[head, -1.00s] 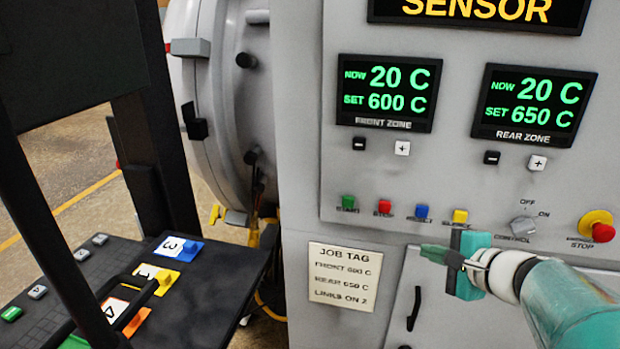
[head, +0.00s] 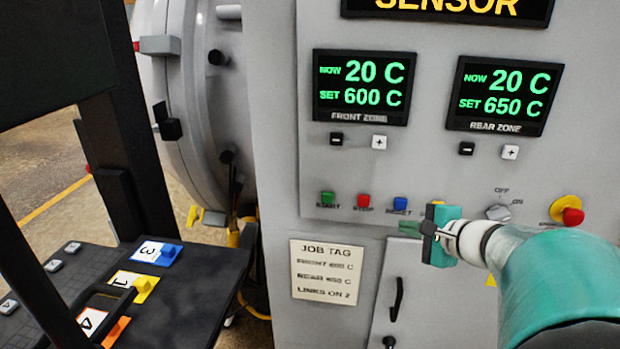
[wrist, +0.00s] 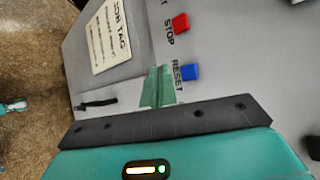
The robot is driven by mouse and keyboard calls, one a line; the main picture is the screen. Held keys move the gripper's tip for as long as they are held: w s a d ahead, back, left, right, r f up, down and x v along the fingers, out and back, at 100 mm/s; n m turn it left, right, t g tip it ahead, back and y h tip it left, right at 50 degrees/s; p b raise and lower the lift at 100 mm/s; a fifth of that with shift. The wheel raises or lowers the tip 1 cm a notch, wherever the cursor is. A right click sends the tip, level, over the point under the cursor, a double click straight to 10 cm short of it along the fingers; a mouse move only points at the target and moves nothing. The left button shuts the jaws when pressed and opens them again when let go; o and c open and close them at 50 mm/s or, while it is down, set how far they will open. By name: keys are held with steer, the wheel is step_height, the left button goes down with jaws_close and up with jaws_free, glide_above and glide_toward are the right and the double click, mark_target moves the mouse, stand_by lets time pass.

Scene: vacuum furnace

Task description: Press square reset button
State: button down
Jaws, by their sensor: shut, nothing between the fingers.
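The blue square reset button (head: 400,203) sits on the grey control panel, between the red stop button (head: 363,200) and my gripper. In the wrist view the blue button (wrist: 189,73) lies just beyond and to the right of my fingertips, with the word RESET beside it. My gripper (head: 405,228) is shut and empty, its green fingers just below the blue button in the head view. In the wrist view the shut fingers (wrist: 157,86) show a visible space from the button. My gripper's body hides the yellow button area to the right.
A green start button (head: 327,199) is at the left of the row. A control switch (head: 498,212) and a red emergency stop (head: 572,216) are at the right. A job tag (head: 325,272) and door handle (head: 397,298) are below. A black tray with numbered tags (head: 200,285) stands left.

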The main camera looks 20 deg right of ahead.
mark_target(395, 208)
steer(key=shift+w+d, duration=0.6)
steer(key=shift+w, duration=0.35)
steer(key=shift+w+d, duration=0.6)
steer(key=shift+w, duration=0.3)
steer(key=shift+w, duration=0.1)
stand_by(0.6)
steer(key=shift+w+d, duration=0.25)
steer(key=shift+w+d, duration=0.25)
steer(key=shift+w, duration=0.15)
stand_by(0.7)
stand_by(0.4)
steer(key=shift+s+a, duration=0.5)
steer(key=shift+s, duration=0.2)
steer(key=shift+s+a, duration=0.75)
steer(key=shift+s, duration=0.3)
steer(key=shift+s+a, duration=0.7)
steer(key=shift+s, duration=0.35)
